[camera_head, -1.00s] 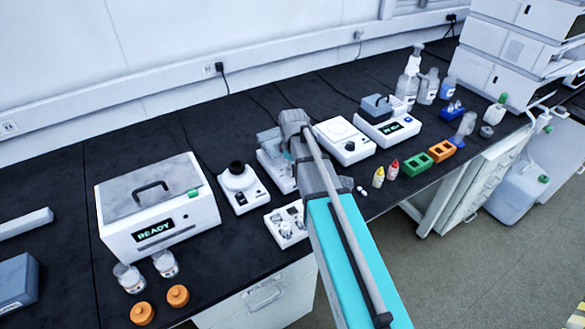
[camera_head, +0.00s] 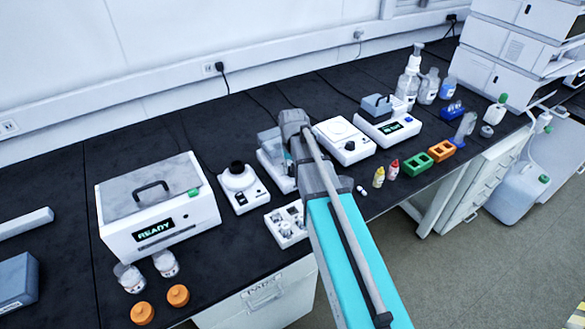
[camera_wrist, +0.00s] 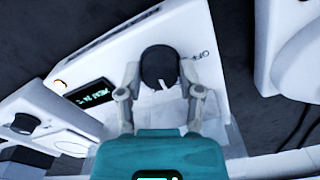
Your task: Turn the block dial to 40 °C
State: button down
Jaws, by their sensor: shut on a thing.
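The block dial (camera_wrist: 157,62) is a round black knob with a white pointer mark, on the sloped white face of a device (camera_wrist: 205,55). My gripper (camera_wrist: 160,74) has its two grey fingers on either side of the dial, shut on it. The pointer is towards the lower right of the knob in the wrist view. A small dark display (camera_wrist: 90,92) with pale text lies left of the dial; its reading is too blurred to tell. In the head view my arm hides the gripper and the dial.
A white box reading READY (camera_head: 158,215) stands at left on the black bench. A white device with a round plate (camera_head: 345,138) and one with a green-lit display (camera_head: 393,127) stand right of my arm. Green (camera_head: 416,162) and orange (camera_head: 441,150) racks sit near the front edge.

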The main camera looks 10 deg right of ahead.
jog(key=shift+m, duration=2)
jog(key=shift+c, duration=1.3)
grip_release()
